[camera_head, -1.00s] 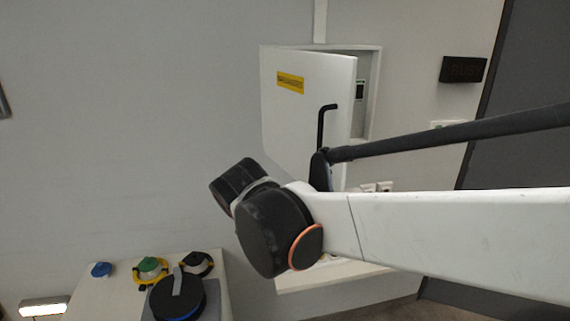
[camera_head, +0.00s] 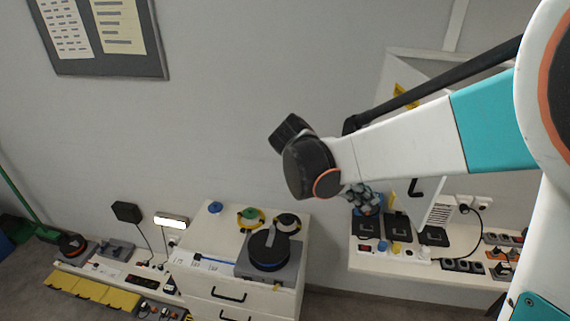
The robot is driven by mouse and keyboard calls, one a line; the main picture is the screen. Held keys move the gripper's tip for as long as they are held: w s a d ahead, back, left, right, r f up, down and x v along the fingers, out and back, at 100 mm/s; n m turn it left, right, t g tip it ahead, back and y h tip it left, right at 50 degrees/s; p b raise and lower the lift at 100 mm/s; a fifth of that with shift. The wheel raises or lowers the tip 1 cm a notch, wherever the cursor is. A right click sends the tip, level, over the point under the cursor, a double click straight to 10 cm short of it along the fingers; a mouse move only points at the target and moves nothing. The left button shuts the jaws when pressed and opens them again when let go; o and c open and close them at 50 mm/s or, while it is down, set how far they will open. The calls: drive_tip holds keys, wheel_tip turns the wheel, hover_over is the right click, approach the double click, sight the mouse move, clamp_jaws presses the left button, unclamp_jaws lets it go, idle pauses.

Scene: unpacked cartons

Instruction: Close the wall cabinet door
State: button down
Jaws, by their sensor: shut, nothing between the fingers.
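The white wall cabinet (camera_head: 428,53) hangs on the grey wall at upper right. Its white door (camera_head: 400,78) has a yellow label (camera_head: 402,97) and a black handle (camera_head: 415,188). The door appears to stand ajar, with its top edge angled out from the cabinet. My arm and a black rod cross in front and hide most of the door, so I cannot tell how wide the gap is. My arm's black joint is left of the cabinet.
Below the cabinet is a white shelf (camera_head: 375,268) with black devices, switches and a socket with a cable. A white drawer unit (camera_head: 205,285) carrying a black round device (camera_head: 268,250) stands left of it. A notice board (camera_head: 103,65) hangs upper left. The wall between is bare.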

drive_tip(key=d+r+x, duration=0.2)
drive_tip(key=x, duration=1.1)
drive_tip(key=shift+s, duration=0.1)
